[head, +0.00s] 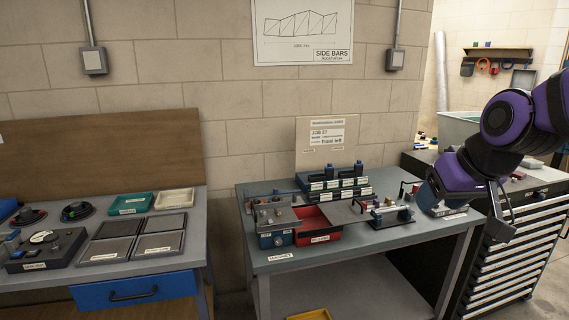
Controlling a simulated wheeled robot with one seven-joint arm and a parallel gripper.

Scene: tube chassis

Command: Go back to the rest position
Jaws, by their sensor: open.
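My purple and black arm reaches in from the right edge. My gripper (498,218) hangs at the right, by the right edge of the middle workbench (350,258) and in front of the black drawer cabinet (525,235). It is open, with nothing seen in it. Its fingers are small and partly lost against the cabinet.
The middle bench holds a red bin (318,233), a blue magnet box (276,240), a blue rack (333,183) and a small clamp fixture (390,214). The left bench holds grey trays (158,243) and a black control box (45,250). Open air lies above the middle bench.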

